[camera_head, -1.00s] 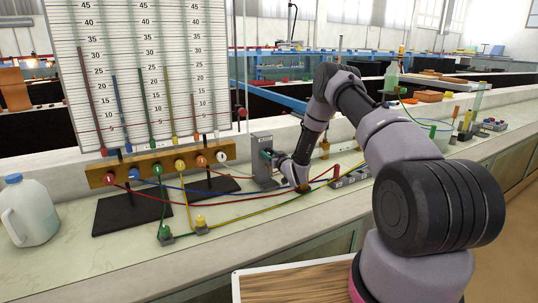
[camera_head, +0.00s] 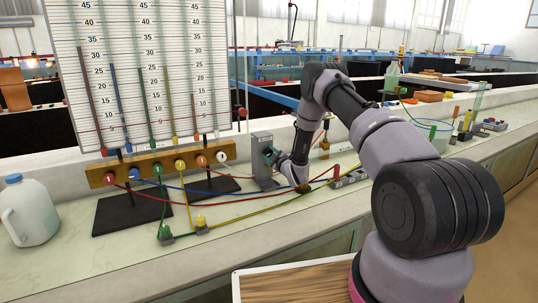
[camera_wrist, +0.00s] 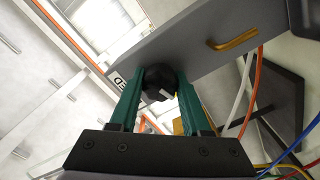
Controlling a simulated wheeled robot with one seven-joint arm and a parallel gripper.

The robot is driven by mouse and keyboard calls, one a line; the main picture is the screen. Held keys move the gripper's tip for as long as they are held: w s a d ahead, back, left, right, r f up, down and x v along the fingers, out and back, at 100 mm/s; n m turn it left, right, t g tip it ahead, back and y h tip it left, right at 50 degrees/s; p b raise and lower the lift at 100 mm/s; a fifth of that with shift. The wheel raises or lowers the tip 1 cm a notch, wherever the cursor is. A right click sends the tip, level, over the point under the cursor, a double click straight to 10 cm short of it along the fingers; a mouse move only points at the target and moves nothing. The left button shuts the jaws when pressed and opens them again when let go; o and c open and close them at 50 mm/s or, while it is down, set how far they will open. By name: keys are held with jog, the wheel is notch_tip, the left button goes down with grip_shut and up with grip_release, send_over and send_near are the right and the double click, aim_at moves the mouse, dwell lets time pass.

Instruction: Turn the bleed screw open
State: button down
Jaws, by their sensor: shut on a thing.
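The bleed screw (camera_wrist: 157,78) is a round black knob with a pale mark on it. It sits on the face of a grey box (camera_wrist: 215,50) with a partly hidden label ending in "ED". My gripper (camera_wrist: 160,92) has its green fingers on either side of the knob and is shut on it. In the head view the grey box (camera_head: 261,150) stands upright on the bench, and my gripper (camera_head: 269,156) is at its right side. The knob is hidden by my gripper there. How far it is turned cannot be told.
A wooden manifold (camera_head: 160,165) with coloured knobs stands left of the box, in front of a scaled manometer board (camera_head: 140,60). Coloured tubes (camera_head: 245,205) run across the bench close to my arm. A white jug (camera_head: 32,212) stands far left.

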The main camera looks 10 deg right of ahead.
jog(key=shift+n, duration=1.2)
jog(key=shift+f, duration=0.1)
jog(key=shift+c, duration=1.9)
grip_release()
jog(key=v, duration=1)
jog(key=shift+s+d, duration=0.15)
jog(key=shift+s, duration=0.25)
